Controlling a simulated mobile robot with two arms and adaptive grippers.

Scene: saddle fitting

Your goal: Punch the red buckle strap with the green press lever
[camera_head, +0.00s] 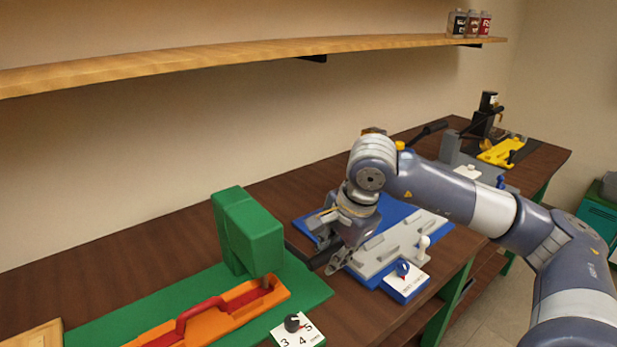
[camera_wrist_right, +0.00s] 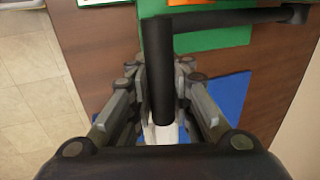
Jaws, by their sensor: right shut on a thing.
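The green press (camera_head: 250,235) stands on a green base (camera_head: 310,290) at the lower middle of the head view. Its lever is black; the lever arm (camera_head: 298,254) reaches from behind the press toward my right gripper (camera_head: 338,262). In the right wrist view, my right gripper (camera_wrist_right: 160,80) is shut around the black lever handle (camera_wrist_right: 162,60). The red buckle strap (camera_head: 200,313) lies in an orange holder (camera_head: 243,308), which runs under the press head. The strap's far end is partly hidden by the press. My left gripper is not in view.
A dial card (camera_head: 303,335) with a black knob sits at the front of the green base. A blue station with a grey fixture (camera_head: 385,250) stands to the right, and a yellow fixture (camera_head: 500,152) farther back. A wooden shelf (camera_head: 200,62) runs along the wall above.

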